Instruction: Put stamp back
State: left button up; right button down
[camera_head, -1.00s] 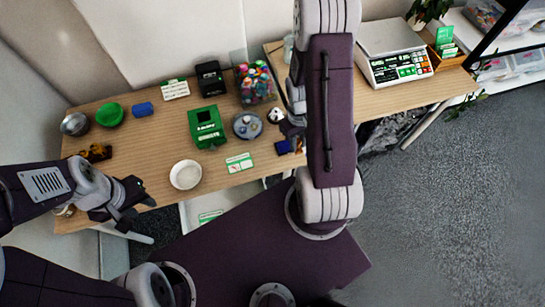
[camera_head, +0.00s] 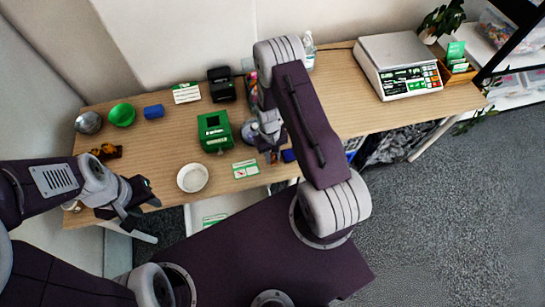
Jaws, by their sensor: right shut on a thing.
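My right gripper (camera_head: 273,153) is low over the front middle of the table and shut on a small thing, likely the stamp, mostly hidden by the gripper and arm. Whether the held thing touches the table or holder I cannot tell. My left gripper (camera_head: 149,197) is open and empty by the table's front left edge.
A green box (camera_head: 214,132), a white bowl (camera_head: 192,178) and a green-white card (camera_head: 245,168) stand left of my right gripper. A black device (camera_head: 221,85) is behind. A scale (camera_head: 399,65) stands far right. The table between the arm and scale is clear.

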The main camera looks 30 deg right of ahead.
jog(key=shift+f, duration=0.95)
jog(key=c, duration=1.2)
grip_release()
notch_tip(320, 180, up, 12)
jog(key=w, duration=0.2)
jog(key=s+a+r+t, duration=0.2)
jog(key=s+a+r, duration=0.2)
jog(key=s+r, duration=0.6)
notch_tip(320, 180, up, 3)
jog(key=shift+a+f+t+b, duration=0.2)
jog(key=shift+a+t+b, duration=0.1)
jog(key=shift+a+b, duration=0.15)
